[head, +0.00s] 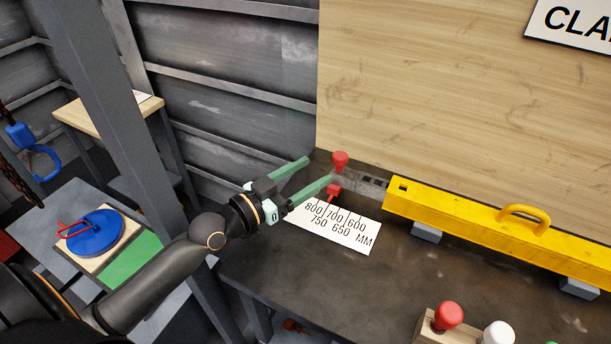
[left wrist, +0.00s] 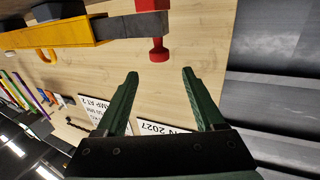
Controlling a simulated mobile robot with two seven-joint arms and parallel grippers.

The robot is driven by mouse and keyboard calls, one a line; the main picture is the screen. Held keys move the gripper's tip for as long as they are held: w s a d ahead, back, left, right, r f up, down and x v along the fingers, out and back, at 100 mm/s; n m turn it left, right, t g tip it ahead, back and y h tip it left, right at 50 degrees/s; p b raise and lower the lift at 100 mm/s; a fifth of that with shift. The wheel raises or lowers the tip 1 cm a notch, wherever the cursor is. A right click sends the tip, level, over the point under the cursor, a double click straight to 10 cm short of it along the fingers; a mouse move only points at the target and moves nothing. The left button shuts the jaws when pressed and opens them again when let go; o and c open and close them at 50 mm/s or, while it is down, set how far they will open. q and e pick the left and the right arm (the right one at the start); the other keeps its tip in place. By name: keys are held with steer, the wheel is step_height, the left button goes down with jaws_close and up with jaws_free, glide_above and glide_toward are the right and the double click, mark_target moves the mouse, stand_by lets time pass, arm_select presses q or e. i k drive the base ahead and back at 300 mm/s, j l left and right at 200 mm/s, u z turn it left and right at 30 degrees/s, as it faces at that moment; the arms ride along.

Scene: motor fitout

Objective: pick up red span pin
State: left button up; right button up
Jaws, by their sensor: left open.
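The red span pin (head: 340,161) has a round red knob standing above the grey inner bar (head: 362,181) at the left end of the yellow beam (head: 480,225). A red part (head: 333,190) also shows below the bar. My left gripper (head: 319,170) is open, its two green fingers pointing toward the pin. In the left wrist view, which looks upside down, the pin's knob (left wrist: 158,50) lies just beyond and between the fingertips (left wrist: 160,73), with nothing between the fingers. My right gripper is not in view.
A white card with span numbers (head: 335,228) lies on the dark bench below my gripper. The beam rests on grey blocks (head: 428,233). A wooden holder with red and white knobs (head: 448,316) stands at the front right. A wooden panel (head: 450,90) rises behind.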

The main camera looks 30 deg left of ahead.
mark_target(449, 314)
steer(key=k+j, duration=0.3)
steer(key=k, duration=0.15)
steer(key=k+j, duration=0.25)
steer(key=k, duration=0.2)
